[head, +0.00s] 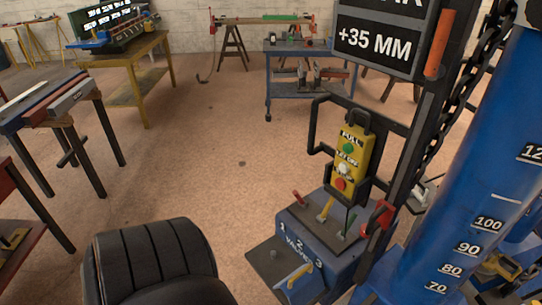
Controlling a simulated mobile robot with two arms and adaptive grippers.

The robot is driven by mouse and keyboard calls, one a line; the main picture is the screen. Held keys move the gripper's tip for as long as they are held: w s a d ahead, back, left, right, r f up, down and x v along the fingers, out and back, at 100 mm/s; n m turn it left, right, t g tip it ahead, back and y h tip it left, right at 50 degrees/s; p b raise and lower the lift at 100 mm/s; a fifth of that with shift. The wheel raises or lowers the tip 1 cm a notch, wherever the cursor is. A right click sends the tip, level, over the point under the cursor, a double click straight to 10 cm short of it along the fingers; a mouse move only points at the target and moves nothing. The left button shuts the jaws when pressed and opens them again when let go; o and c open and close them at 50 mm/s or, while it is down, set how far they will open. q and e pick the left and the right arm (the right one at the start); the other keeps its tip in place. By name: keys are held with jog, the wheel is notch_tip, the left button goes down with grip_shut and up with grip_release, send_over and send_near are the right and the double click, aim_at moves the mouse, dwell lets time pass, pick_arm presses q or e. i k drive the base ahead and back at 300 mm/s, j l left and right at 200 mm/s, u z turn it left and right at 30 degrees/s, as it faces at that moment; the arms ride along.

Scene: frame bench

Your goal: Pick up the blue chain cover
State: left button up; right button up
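I cannot pick out a blue chain cover for certain in the head view. A dark chain (471,110) hangs uncovered at the right, between a dark upright and a large blue column (490,160) marked with numbers. Neither of my grippers is in view.
A blue valve box (325,240) with levers and a yellow button pendant (348,165) stand near the column, below a "+35 MM" sign (380,40). A yellow table (135,70) and a blue cart (310,88) stand behind. The middle floor is clear.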

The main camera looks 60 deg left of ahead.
aim_at(306, 283)
jog(key=u, duration=1.45)
jog(key=j, duration=0.5)
jog(key=k+j+z, duration=0.1)
jog(key=j, duration=0.35)
